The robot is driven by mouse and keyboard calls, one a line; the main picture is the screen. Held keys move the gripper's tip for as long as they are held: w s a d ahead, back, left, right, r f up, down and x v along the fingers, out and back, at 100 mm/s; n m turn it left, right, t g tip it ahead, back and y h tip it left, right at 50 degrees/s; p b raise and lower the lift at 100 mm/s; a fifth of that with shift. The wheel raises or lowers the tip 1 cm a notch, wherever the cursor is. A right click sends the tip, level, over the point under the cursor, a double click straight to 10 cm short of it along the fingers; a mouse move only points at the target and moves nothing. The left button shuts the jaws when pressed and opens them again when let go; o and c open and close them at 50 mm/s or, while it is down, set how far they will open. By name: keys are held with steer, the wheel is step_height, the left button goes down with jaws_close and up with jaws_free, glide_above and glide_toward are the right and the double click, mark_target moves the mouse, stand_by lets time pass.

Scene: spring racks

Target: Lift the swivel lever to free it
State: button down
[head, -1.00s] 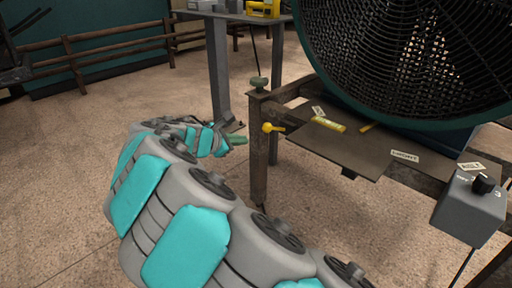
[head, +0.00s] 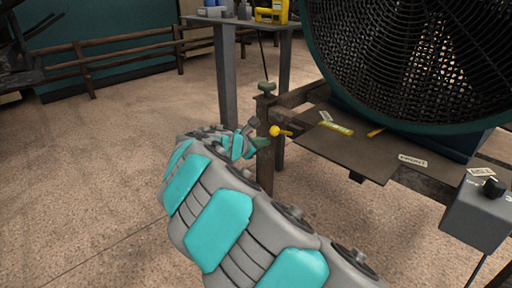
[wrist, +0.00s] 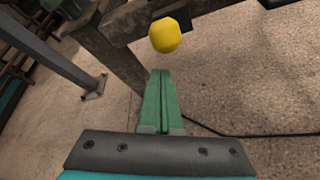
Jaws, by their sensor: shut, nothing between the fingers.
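The swivel lever (head: 278,132) has a round yellow knob and sits on the side of the rusty rack post, under the tabletop corner. Its yellow knob shows large in the wrist view (wrist: 165,36), just beyond my fingertips. My gripper (head: 266,142) has green fingers pressed together with nothing between them. In the wrist view the fingers (wrist: 160,73) point at the knob from slightly below. A small gap seems to show between tips and knob; I cannot tell whether they touch. The lever's arm behind the knob is hidden in the wrist view.
A large round fan (head: 420,60) rests above the metal plate (head: 345,155). A grey switch box (head: 478,212) is at right. Floor at left is open.

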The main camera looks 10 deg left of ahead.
steer(key=shift+s+d+r, duration=0.15)
steer(key=shift+d+r, duration=0.1)
steer(key=shift+r, duration=0.25)
steer(key=shift+s+d+r, duration=0.1)
steer(key=shift+d+r, duration=0.15)
steer(key=shift+r, duration=0.25)
steer(key=p, duration=0.1)
steer(key=r+p, duration=0.1)
steer(key=p, duration=0.1)
steer(key=shift+d+r, duration=0.3)
